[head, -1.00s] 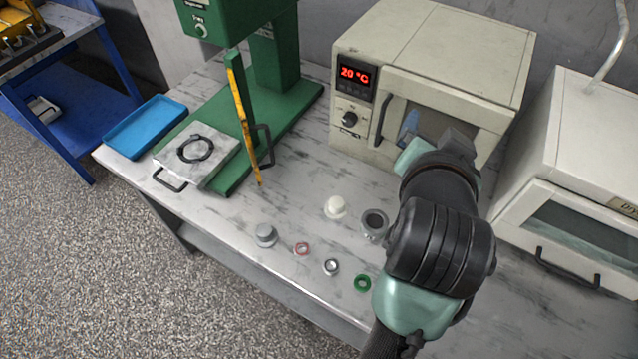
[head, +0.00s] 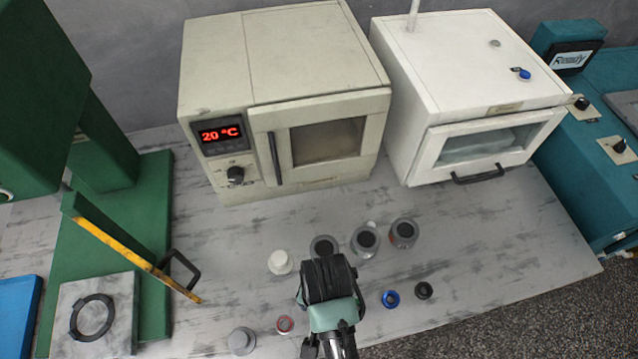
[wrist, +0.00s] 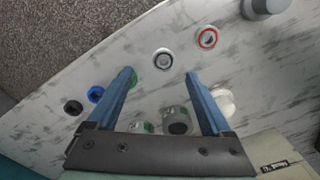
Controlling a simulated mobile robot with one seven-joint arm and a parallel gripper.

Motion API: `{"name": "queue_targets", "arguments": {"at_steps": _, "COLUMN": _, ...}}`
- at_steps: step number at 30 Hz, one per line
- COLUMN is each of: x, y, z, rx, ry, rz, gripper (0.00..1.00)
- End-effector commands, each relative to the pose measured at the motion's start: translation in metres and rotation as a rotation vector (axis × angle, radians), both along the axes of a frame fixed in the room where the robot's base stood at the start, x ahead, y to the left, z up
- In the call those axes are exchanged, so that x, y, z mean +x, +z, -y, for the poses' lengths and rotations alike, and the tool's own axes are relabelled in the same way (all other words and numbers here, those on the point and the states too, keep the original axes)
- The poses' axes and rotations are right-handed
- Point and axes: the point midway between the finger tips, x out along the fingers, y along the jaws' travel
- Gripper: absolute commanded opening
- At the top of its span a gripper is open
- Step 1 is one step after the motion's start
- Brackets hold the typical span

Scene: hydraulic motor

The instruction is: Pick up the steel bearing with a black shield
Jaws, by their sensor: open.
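The steel bearing with a black shield (wrist: 163,59) looks like a small bright steel ring with a dark ring inside. It lies flat on the marbled bench top in the wrist view, just beyond my fingertips and roughly midway between them. My gripper (wrist: 160,76) is open and empty, its two blue fingers spread and pointing toward the bearing; its height above the bench is hard to tell. In the head view my arm (head: 330,285) covers the spot, so the bearing and the fingers are hidden there.
A red-ringed bearing (wrist: 207,37) lies close beside it. Green (wrist: 131,77), blue (head: 391,299) and black (head: 424,290) rings lie along the other side. Grey flanged parts (head: 403,232), a white cap (head: 280,261) and a grey cap (head: 241,340) stand around. An oven (head: 285,100) stands behind.

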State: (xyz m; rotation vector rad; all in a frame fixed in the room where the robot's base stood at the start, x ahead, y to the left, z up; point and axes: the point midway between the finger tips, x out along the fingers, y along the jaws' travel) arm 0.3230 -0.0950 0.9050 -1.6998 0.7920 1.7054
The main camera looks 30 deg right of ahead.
Motion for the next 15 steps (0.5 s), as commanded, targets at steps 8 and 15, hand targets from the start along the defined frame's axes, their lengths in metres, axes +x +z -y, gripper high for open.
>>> {"name": "queue_targets", "arguments": {"at_steps": 8, "x": 0.001, "y": -0.023, "z": 0.0, "rx": 0.0, "ry": 0.002, "rz": 0.001, "gripper": 0.84}}
{"name": "queue_targets", "arguments": {"at_steps": 15, "x": 0.007, "y": -0.051, "z": 0.0, "rx": 0.0, "ry": 0.002, "rz": 0.001, "gripper": 0.84}}
